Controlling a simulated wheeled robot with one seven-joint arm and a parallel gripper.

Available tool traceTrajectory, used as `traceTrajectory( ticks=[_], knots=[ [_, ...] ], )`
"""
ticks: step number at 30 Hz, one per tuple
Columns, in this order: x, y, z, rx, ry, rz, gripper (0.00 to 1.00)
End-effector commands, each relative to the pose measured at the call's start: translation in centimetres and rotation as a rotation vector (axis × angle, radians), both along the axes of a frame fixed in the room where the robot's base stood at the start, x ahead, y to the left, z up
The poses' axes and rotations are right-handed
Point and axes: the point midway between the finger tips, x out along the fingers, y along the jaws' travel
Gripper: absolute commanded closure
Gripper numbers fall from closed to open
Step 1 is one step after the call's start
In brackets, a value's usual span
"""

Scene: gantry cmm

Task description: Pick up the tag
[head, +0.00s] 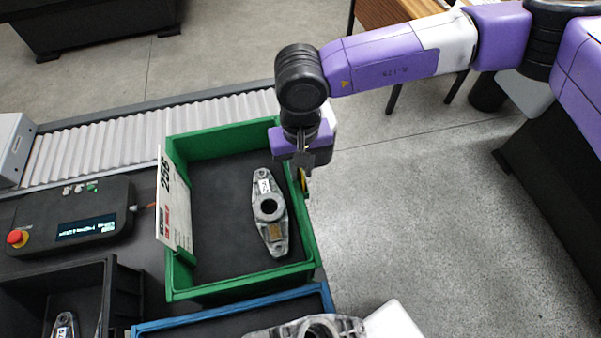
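My gripper (303,168) points down at the right wall of the green crate (308,245). Its dark fingers are small and partly hidden, so I cannot tell whether they are open or shut. A small yellow and dark piece (304,181) shows just below the fingertips, at the outside of the crate's right rim. It may be a tag, and I cannot tell whether the fingers touch it.
A metal casting (269,208) with a small white label lies in the green crate. A blue crate (235,318) and a black bin (112,290) stand in front. A control box (75,215) with a red button is at left, and a roller conveyor (120,128) runs behind.

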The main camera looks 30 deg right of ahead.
Motion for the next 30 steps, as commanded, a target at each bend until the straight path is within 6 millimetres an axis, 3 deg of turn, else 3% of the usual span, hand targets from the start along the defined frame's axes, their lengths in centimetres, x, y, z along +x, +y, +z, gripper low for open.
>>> traceTrajectory(
  ticks=[3, 20, 26, 30],
  knots=[
    [0.0, 0.0, 0.0, 0.000, 0.000, 0.000, 1.00],
    [0.1, 0.0, 0.9, 0.000, -0.001, 0.000, 1.00],
    [0.1, -0.1, 3.6, -0.001, -0.004, 0.001, 1.00],
    [0.1, -0.1, 6.6, -0.003, -0.005, 0.001, 1.00]
  ],
)
